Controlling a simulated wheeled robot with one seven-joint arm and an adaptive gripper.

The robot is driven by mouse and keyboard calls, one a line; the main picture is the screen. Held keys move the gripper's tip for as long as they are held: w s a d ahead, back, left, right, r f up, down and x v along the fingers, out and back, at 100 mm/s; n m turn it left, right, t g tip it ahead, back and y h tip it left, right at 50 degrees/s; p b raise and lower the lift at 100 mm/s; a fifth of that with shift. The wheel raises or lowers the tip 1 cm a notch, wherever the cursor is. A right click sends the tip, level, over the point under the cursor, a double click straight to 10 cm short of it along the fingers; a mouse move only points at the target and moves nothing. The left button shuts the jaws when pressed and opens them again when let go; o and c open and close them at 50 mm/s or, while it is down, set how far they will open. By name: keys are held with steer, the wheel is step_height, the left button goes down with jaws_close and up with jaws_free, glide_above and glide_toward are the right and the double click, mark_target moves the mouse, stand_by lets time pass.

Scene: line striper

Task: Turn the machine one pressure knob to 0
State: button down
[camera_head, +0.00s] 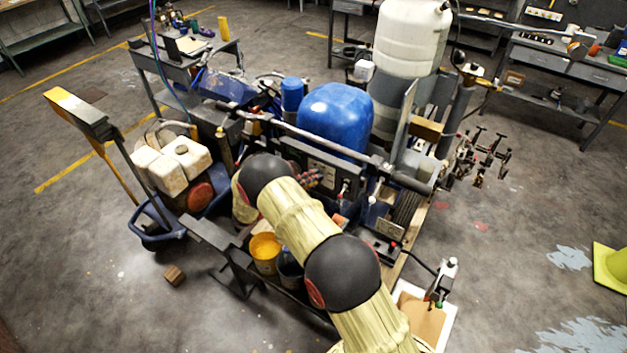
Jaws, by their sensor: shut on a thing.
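Machine one appears to be the line striper with the blue rounded tank (335,118) in the middle of the head view. Below the tank is a dark panel (327,168) with small fittings, facing my arm. I cannot make out which of them is the pressure knob, or where it points. My cream arm with black joints (345,270) reaches up from the bottom and bends in front of the machine's left part. My gripper is hidden behind the arm, so its fingers and any contact with a knob do not show.
A yellow paint bucket (264,252) and a dark bucket (290,268) stand beside my arm. A metal bar (320,138) crosses in front of the blue tank. A white tank (409,38) stands behind. A wooden block (174,275) lies on open floor at left.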

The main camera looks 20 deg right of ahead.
steer(key=shift+n, duration=0.4)
steer(key=c, duration=1.5)
jaws_free()
steer(key=shift+a, duration=0.1)
steer(key=s+a, duration=0.2)
steer(key=a, duration=0.9)
steer(key=shift+a, duration=0.35)
steer(key=shift+s+f, duration=0.1)
